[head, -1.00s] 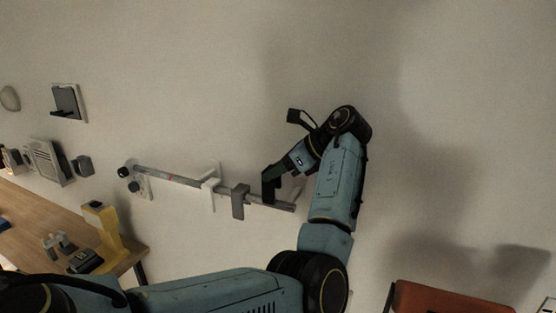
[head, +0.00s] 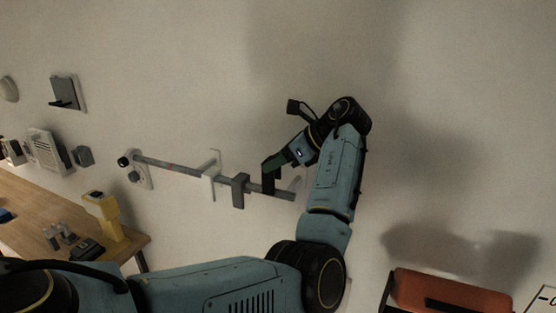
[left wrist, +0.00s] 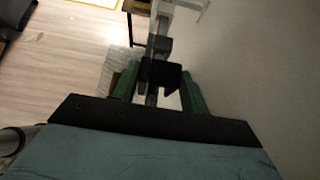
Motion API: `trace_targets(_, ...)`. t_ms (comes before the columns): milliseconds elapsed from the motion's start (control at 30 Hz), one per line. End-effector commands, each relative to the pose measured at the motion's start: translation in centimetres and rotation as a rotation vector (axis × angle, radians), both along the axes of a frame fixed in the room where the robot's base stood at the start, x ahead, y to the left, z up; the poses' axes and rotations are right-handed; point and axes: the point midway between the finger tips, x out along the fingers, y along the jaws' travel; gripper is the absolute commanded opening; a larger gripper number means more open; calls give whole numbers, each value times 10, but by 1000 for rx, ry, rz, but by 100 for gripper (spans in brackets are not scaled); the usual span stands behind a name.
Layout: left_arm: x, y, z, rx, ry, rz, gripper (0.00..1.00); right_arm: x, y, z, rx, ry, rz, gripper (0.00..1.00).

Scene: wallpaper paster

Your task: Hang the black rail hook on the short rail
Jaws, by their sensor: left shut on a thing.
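The short rail (head: 175,168) is a thin grey bar on the wall, sloping down to the right in the head view. A white hook (head: 209,186) and a grey hook (head: 240,192) are on it. My left gripper (head: 274,164) is near the rail's right end, shut on the black rail hook (head: 268,184). The black hook overlaps the rail, right of the grey hook; I cannot tell whether the rail bears it. In the left wrist view the black hook (left wrist: 160,74) sits between the green fingers, with the grey hook (left wrist: 162,45) beyond. My right gripper is out of view.
A wooden table (head: 40,210) stands at the left with a yellow tool (head: 104,215) on it. Several fixtures, including a dark plate (head: 66,92), are on the wall. An orange-red case (head: 450,293) is at the lower right. The wall above the rail is bare.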

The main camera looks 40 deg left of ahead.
Motion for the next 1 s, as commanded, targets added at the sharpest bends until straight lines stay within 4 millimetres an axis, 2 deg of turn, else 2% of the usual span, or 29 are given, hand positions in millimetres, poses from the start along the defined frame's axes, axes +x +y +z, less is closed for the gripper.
trace_targets(733,0,0,0,0,0,0,23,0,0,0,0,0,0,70)
trace_targets(1000,0,0,-6,0,1,0,23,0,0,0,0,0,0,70)
